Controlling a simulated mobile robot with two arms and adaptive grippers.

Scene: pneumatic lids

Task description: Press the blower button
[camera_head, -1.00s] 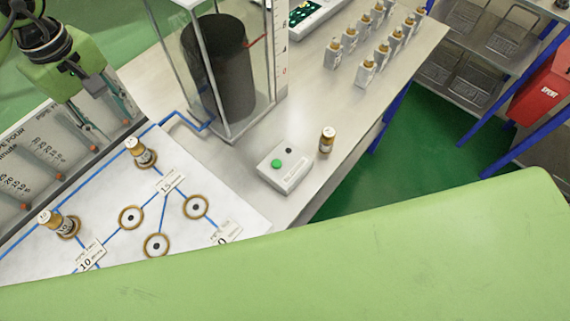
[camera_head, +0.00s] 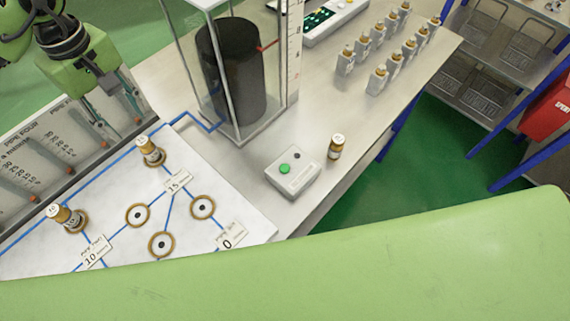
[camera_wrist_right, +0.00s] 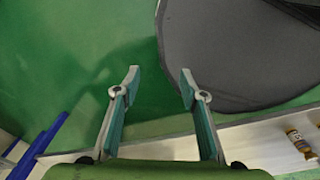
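A light grey box (camera_head: 303,180) with a round green button (camera_head: 285,168) and a smaller dark button (camera_head: 297,155) sits on the metal table, right of the white board in the head view. No gripper touches it. My left gripper (camera_head: 122,122) is at the upper left, fingers apart and empty, above the board's far edge, well left of the box. My right gripper (camera_wrist_right: 160,76) shows in the right wrist view, fingers apart with nothing between them, over green floor. It is not visible in the head view, and the button box is not visible in the wrist view.
The white board (camera_head: 210,165) bears rings and vials. Several capped bottles (camera_head: 378,80) stand farther back. A dark grey rounded shape (camera_wrist_right: 235,50) fills the wrist view's upper right.

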